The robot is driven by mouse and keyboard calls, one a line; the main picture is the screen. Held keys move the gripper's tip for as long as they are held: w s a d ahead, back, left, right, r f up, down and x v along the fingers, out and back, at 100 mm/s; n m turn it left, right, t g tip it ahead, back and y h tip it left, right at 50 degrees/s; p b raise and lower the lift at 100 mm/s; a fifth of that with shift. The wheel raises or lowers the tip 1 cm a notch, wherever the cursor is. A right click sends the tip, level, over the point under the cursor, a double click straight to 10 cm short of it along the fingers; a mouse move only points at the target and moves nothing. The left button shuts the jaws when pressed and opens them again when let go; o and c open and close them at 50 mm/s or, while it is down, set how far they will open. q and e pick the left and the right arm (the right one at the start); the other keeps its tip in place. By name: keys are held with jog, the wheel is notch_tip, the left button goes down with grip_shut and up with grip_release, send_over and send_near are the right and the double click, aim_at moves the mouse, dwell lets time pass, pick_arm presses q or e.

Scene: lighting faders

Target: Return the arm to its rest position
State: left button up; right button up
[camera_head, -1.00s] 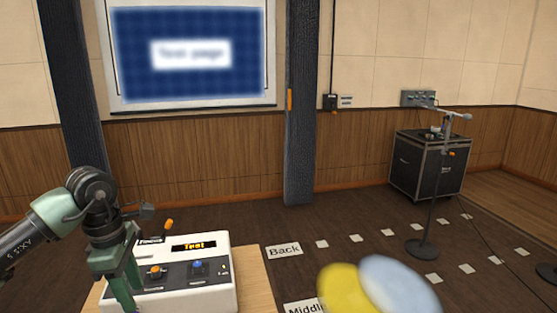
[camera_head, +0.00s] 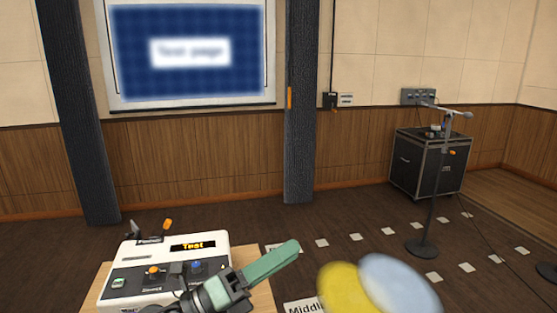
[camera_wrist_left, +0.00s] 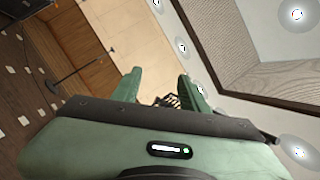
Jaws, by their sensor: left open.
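My left gripper (camera_head: 272,264) is at the lower middle of the head view, in front of the right side of the white control box, with its green fingers pointing right and up. In the left wrist view my left gripper (camera_wrist_left: 160,90) shows two green fingers apart with nothing between them. The control box (camera_head: 215,241) sits on a wooden table (camera_head: 262,296). It has a display reading "Test", an orange knob (camera_head: 153,270) and a blue knob (camera_head: 196,265). My gripper and wrist hide its lower right part. My right gripper is not in view.
A yellow and pale blue rounded shape (camera_head: 385,285) is at the bottom right. A microphone stand (camera_head: 432,205) stands before a black case (camera_head: 420,165). White floor markers lie on the dark floor. Two dark pillars flank a screen (camera_head: 190,50). The wrist view is tilted towards wall and ceiling.

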pick_arm(q)
jog(key=w+a+f+n+t+y, duration=0.25)
jog(key=a+n+t+y, duration=0.35)
jog(key=n, duration=0.5)
jog(key=w+a+f+n+t+y, duration=0.2)
jog(key=a+f+n+t+y, duration=0.3)
jog(key=n+y, duration=0.4)
jog(key=s+a+f+n+g+y, duration=0.35)
jog(key=a+f+n, duration=0.35)
jog(key=f+n, duration=0.25)
jog(key=s+a+f+n+g+y, duration=0.1)
jog(key=s+a+f+n+g, duration=0.15)
jog(key=s+f+g, duration=0.7)
jog(key=s+a+f+n+g+y, duration=0.1)
jog(key=s+f+n+g, duration=0.3)
jog(key=s+f, duration=0.9)
jog(key=s+f+g, duration=0.1)
jog(key=s+f, duration=0.1)
jog(key=f, duration=0.9)
jog(key=s+f, duration=0.2)
jog(key=f, duration=0.9)
jog(key=s+a+f+g, duration=0.1)
jog(key=s+a+f, duration=0.1)
jog(key=s+f, duration=1.5)
jog(key=shift+a+f, duration=0.15)
jog(key=shift+a, duration=0.2)
